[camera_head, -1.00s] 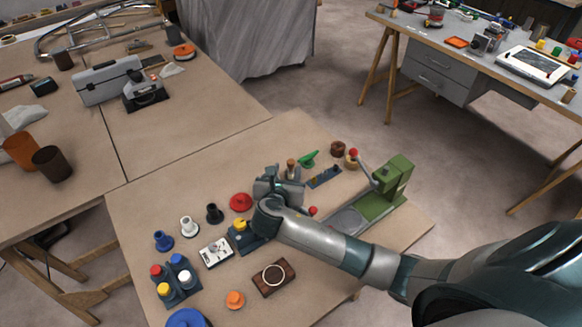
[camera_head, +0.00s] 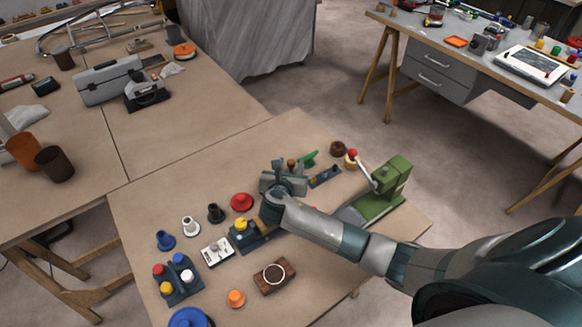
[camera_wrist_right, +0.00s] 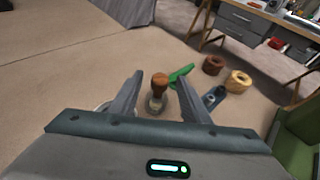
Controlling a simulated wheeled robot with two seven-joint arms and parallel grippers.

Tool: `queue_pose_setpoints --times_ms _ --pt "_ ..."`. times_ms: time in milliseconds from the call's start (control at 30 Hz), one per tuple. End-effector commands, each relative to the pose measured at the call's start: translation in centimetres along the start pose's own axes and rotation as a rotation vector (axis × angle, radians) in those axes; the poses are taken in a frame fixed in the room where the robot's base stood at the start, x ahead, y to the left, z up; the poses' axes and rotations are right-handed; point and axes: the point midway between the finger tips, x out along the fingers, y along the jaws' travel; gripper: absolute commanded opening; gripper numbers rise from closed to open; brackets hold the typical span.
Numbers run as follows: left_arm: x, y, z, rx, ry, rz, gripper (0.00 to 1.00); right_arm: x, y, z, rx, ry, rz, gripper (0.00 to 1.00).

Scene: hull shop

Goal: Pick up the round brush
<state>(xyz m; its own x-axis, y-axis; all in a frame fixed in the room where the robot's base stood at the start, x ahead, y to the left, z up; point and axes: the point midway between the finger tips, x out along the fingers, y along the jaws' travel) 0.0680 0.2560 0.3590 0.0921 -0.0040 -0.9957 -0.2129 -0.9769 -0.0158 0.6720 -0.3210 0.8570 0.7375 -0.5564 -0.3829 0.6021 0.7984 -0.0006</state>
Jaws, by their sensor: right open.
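The round brush appears to be the upright piece with a reddish-brown wooden knob and a dull grey lower part (camera_wrist_right: 158,88), seen in the right wrist view between my fingers. In the head view its brown top (camera_head: 292,163) shows just behind my right gripper (camera_head: 284,178); its lower part is hidden there. My right gripper, also in the right wrist view (camera_wrist_right: 160,82), is open, with one finger on each side of the brush. I cannot tell whether either finger touches it. My left gripper is not in view.
Near the brush are a green tool (camera_head: 309,158), a dark slotted block (camera_head: 325,177), brown rings (camera_head: 338,148) and a green lever press (camera_head: 385,190).

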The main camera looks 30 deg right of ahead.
Motion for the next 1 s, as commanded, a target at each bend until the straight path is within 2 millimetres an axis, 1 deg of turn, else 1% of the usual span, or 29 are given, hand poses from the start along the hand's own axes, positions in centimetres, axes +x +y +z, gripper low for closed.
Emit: queue_pose_setpoints --times_ms 100,200,667,700,767,800,867,1000 --pt "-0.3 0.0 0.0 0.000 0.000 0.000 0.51 1.1 0.0 0.1 -0.001 0.000 -0.001 0.43" --pt "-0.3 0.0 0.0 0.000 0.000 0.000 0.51 1.6 0.0 0.0 0.000 0.001 -0.001 0.43" --pt "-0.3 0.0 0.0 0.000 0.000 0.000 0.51 1.7 0.0 0.0 0.000 0.001 0.000 0.43" --pt "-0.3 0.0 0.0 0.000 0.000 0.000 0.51 1.6 0.0 0.0 0.000 0.001 0.000 0.38" --pt "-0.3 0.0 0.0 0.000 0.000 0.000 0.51 1.6 0.0 0.0 0.000 0.001 0.000 0.24" --pt "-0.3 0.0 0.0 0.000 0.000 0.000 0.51 1.6 0.0 0.0 0.000 0.001 0.000 0.14" --pt "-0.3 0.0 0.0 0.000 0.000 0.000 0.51 1.6 0.0 0.0 0.000 0.001 0.000 0.00" --pt "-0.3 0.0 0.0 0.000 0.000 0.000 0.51 1.6 0.0 0.0 0.000 0.000 0.000 0.00"
